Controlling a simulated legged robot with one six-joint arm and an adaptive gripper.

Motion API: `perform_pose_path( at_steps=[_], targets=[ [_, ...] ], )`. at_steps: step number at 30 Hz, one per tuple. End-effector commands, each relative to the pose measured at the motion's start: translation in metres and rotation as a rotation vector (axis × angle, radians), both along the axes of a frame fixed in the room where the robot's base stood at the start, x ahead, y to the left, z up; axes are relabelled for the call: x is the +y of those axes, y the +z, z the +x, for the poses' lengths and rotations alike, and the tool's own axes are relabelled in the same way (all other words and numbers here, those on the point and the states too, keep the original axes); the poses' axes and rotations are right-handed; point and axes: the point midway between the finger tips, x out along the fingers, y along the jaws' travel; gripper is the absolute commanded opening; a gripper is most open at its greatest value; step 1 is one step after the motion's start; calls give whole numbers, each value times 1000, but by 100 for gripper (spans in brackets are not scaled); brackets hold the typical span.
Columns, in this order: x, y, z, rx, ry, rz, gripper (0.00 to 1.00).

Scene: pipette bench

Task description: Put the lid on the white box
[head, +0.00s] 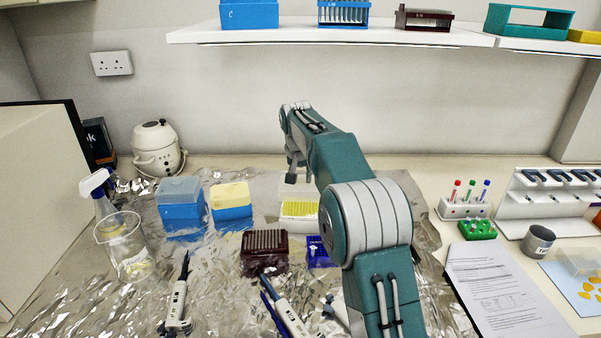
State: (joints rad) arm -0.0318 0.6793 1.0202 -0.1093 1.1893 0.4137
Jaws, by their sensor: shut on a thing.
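The white box (297,222) stands on the foil behind the dark red rack, with rows of yellow tips showing in its top. My arm partly covers its right side. A pale translucent lid (288,194) is just above and behind the box's open top. My gripper (291,179) points down at the lid and is shut on it. The lid looks upright and level, but its right part is hidden by my arm. I cannot tell whether its lower edge touches the box.
A yellow-topped blue box (231,207) and a clear-lidded blue box (182,212) stand left. The dark red rack (264,252) and a small blue box (318,252) are in front. A shelf (330,35) hangs above.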

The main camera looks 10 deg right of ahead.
Motion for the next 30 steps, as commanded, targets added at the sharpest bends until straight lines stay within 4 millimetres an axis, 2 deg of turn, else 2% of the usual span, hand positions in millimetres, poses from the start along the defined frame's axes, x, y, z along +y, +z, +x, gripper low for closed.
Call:
perform_pose_path(
  at_steps=[10, 30],
  targets=[
    [0, -31, -1, 3, 1, 1, 12],
    [-1, -36, -1, 0, 1, 1, 12]
  ],
)
